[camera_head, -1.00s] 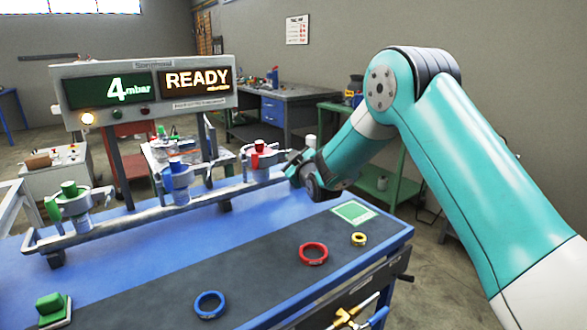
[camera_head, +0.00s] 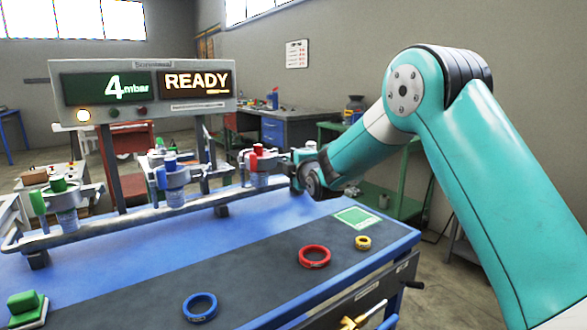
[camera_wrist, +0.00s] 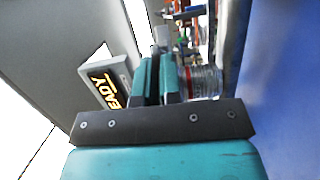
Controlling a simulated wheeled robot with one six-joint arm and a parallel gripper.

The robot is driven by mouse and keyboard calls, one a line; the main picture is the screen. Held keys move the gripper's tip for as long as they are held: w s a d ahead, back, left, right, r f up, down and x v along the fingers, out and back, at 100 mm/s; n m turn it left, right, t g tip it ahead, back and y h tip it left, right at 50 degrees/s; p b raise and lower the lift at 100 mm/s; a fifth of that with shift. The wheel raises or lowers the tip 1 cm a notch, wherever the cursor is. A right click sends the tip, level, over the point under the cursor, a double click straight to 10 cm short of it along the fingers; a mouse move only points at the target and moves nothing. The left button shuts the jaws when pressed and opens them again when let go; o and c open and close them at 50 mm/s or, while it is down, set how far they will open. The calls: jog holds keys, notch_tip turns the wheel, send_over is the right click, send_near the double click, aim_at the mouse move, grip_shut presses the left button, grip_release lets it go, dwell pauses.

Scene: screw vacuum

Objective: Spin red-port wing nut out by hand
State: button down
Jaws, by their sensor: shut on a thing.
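The red port (camera_head: 259,163) stands at the right end of the grey rail, with a red cap and a red upright part on a pale clamp. My gripper (camera_head: 299,158) is at its right side, close against the clamp. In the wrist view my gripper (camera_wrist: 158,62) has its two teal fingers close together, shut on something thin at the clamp. The wing nut itself is hidden between the fingers. A clear ribbed tube (camera_wrist: 205,80) shows just right of the fingers.
The blue port (camera_head: 172,180) and green port (camera_head: 60,200) stand farther left on the rail. A display (camera_head: 145,95) reads 4 mbar and READY.

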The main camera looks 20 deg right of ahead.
jog(key=shift+n, duration=0.6)
jog(key=shift+b, duration=0.3)
jog(key=c, duration=1.3)
grip_release()
jog(key=s, duration=1.1)
jog(key=s+b, duration=0.1)
jog(key=s, duration=0.5)
jog(key=shift+s+d, duration=0.2)
jog(key=shift+d, duration=0.1)
